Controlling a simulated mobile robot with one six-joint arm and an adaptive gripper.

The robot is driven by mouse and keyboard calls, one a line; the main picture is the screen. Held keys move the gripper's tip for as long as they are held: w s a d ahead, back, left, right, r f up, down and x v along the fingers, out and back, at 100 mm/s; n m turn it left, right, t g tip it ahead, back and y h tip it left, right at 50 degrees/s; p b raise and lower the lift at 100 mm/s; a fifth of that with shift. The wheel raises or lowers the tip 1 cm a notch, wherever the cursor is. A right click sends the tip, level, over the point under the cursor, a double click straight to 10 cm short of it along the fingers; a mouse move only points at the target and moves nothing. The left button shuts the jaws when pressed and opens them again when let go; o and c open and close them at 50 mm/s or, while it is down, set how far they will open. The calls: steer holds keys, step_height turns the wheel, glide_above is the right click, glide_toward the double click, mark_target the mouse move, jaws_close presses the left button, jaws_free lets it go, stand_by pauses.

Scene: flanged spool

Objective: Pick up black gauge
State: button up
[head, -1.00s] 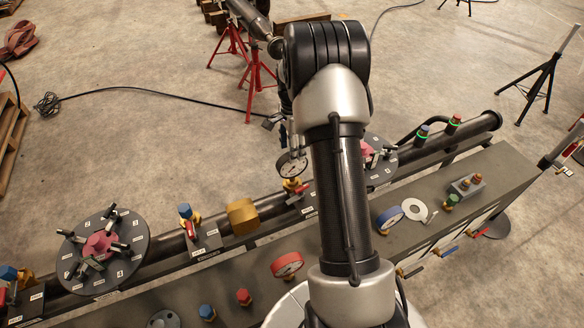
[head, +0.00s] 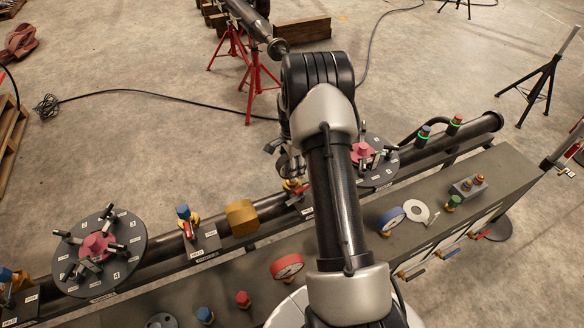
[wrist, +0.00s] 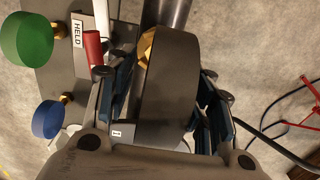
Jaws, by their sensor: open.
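The black gauge (wrist: 168,85) fills the middle of the wrist view, seen edge-on, with a bit of its brass fitting (wrist: 147,46) beside it. My gripper (wrist: 164,72) is open, with one finger on each side of the gauge; I cannot tell whether either finger touches it. In the head view, my gripper (head: 284,150) is over the pipe, and the gauge is hidden behind it and my arm. Part of a brass fitting and a red lever (head: 302,188) show just below.
A green round body (wrist: 27,38) and a blue one (wrist: 47,118) stand left of my gripper in the wrist view. A flange with a pink hub (head: 362,150) is to the right on the pipe, a yellow block (head: 241,217) to the left. Red and blue gauges lie on the bench.

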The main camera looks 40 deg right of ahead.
steer(key=shift+c, duration=0.3)
jaws_close()
stand_by(0.3)
